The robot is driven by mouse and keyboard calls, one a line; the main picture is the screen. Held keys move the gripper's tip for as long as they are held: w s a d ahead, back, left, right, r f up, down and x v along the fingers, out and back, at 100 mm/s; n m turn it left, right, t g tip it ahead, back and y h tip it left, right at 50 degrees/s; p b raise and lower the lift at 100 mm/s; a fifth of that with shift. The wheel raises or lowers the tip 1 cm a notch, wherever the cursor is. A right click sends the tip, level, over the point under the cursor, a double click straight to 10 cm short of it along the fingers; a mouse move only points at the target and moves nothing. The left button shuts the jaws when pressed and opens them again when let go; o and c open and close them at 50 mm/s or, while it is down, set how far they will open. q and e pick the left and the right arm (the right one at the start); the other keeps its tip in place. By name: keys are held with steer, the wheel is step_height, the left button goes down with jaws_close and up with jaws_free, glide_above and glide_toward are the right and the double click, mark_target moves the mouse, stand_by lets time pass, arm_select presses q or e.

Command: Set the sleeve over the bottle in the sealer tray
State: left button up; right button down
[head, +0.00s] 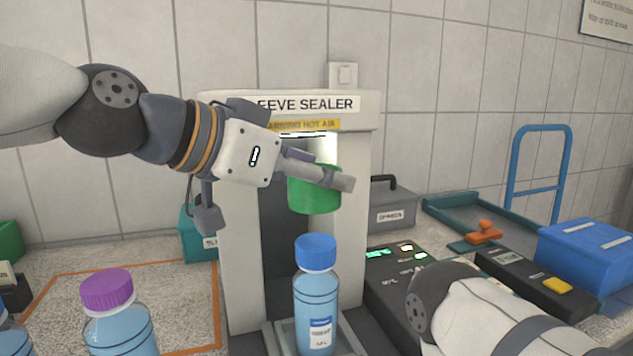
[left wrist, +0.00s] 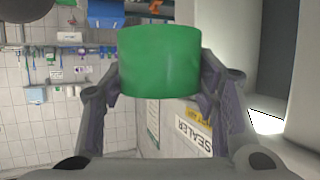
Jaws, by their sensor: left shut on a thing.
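The green sleeve (head: 314,196) is a short ring held between the fingers of my left gripper (head: 318,178). It hangs in front of the sealer's opening, above the bottle and apart from it. In the left wrist view the sleeve (left wrist: 160,60) sits between both fingers of the left gripper (left wrist: 160,85). The bottle (head: 317,310) has a blue cap and light blue contents and stands upright in the sealer tray (head: 279,338). The sleeve sealer (head: 236,230) is a pale housing with a dark opening behind the bottle. My right gripper is not in view; only part of that arm shows.
A purple-capped bottle (head: 118,315) stands at the front left, near an orange-outlined area (head: 170,300). A control box (head: 385,275) sits right of the sealer. A grey toolbox (head: 390,205), a teal tray (head: 460,205) and a blue box (head: 590,250) stand further right.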

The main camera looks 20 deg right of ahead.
arm_select(q)
steer(key=shift+s+f, duration=0.5)
steer(key=shift+f, duration=0.1)
steer(key=shift+f+b, duration=0.65)
steer(key=shift+f, duration=0.9)
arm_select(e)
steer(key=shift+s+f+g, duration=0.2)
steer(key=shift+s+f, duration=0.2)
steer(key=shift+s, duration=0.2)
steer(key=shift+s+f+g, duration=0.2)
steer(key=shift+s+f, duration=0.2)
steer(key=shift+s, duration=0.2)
arm_select(q)
steer(key=shift+a, duration=0.1)
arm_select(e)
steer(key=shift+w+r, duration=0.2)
arm_select(q)
steer(key=o, duration=0.8)
steer(key=shift+f, duration=0.1)
steer(key=v, duration=1.2)
